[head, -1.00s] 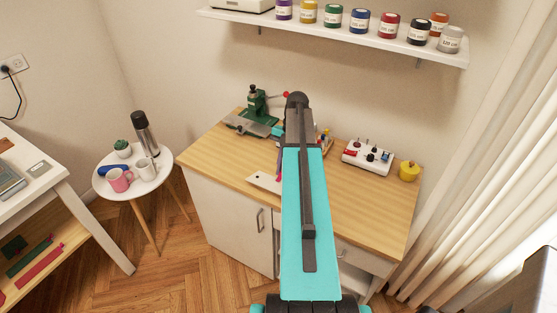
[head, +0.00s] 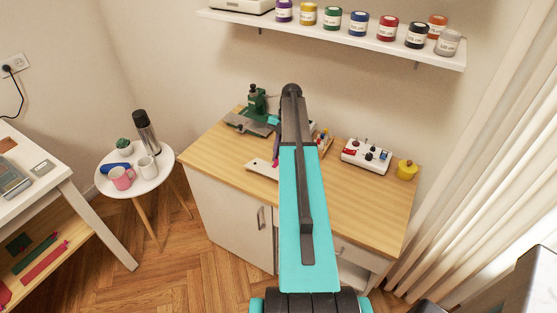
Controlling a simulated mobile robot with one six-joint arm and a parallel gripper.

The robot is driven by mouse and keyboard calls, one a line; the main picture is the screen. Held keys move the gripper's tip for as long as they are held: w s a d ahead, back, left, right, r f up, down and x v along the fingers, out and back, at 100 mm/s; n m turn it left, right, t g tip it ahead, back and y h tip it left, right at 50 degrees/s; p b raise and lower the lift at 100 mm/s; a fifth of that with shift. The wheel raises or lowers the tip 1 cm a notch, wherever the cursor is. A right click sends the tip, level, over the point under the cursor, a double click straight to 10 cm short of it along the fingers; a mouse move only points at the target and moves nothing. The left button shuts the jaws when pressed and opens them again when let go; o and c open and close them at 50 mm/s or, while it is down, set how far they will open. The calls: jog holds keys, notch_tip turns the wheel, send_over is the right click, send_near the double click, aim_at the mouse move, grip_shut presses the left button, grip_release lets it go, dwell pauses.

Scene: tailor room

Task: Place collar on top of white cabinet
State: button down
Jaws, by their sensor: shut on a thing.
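The white cabinet (head: 232,222) stands against the back wall, with a light wooden top. A flat pale strip with small dark marks, which looks like the collar (head: 261,165), shows left of my arm over the cabinet top. Its right part is hidden behind my arm. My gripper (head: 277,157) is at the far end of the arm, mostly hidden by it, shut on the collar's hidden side. I cannot tell whether the strip touches the top.
A shelf (head: 330,33) of jars hangs above. A round table (head: 150,185) stands left. The top's front right is clear.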

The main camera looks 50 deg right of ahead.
jog(key=shift+w+d, duration=0.1)
jog(key=shift+w+d+p, duration=0.2)
jog(key=shift+w+p, duration=0.1)
jog(key=shift+p, duration=0.05)
jog(key=shift+f+p, duration=0.85)
jog(key=shift+f, duration=0.9)
jog(key=shift+f, duration=0.2)
jog(key=c, duration=1.8)
grip_release()
jog(key=shift+r, duration=0.1)
jog(key=shift+r, duration=0.15)
jog(key=b+v, duration=0.3)
jog(key=v, duration=0.9)
jog(key=shift+b, duration=0.4)
